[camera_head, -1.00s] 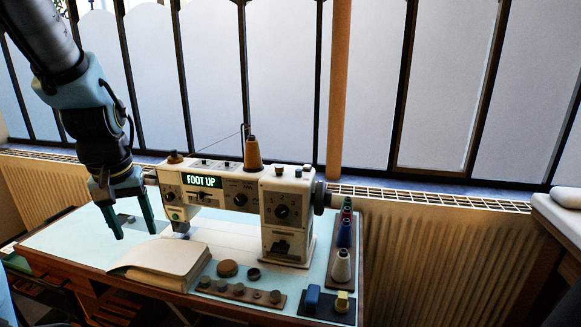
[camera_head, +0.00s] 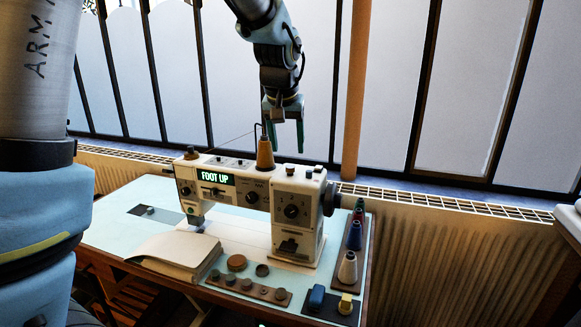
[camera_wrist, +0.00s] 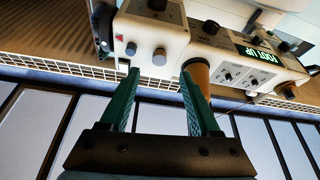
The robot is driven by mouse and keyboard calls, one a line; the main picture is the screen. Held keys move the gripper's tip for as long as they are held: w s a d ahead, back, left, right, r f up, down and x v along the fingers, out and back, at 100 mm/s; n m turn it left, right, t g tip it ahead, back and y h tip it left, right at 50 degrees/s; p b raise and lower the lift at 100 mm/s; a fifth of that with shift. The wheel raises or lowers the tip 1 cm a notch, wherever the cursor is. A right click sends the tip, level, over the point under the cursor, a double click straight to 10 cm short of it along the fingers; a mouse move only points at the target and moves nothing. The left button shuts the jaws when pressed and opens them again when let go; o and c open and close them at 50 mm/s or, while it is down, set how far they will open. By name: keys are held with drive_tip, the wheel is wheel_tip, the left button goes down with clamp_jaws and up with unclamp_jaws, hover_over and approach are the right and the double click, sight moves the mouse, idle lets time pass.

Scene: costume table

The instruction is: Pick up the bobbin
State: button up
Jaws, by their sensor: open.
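My gripper (camera_head: 284,140) is open and empty, pointing down above and behind the sewing machine (camera_head: 250,192), near the orange thread cone (camera_head: 265,155) on its top. In the wrist view my gripper's (camera_wrist: 160,76) two green fingers are spread with the machine's top beyond, and the orange cone (camera_wrist: 198,76) shows beside the right finger. Small round bobbin-like pieces sit in a row on a brown strip (camera_head: 247,288) at the table's front. A dark small disc (camera_head: 262,270) lies behind that strip. I cannot tell for certain which piece is the bobbin.
A brown round tin (camera_head: 236,262) and an open book (camera_head: 180,250) lie before the machine. Thread cones (camera_head: 347,268) stand along the right edge. The radiator (camera_head: 440,240) and window are behind.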

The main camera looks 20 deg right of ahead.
sight(290, 168)
drive_tip(key=shift+p+x, duration=1.2)
drive_tip(key=shift+x, duration=1.95)
clamp_jaws()
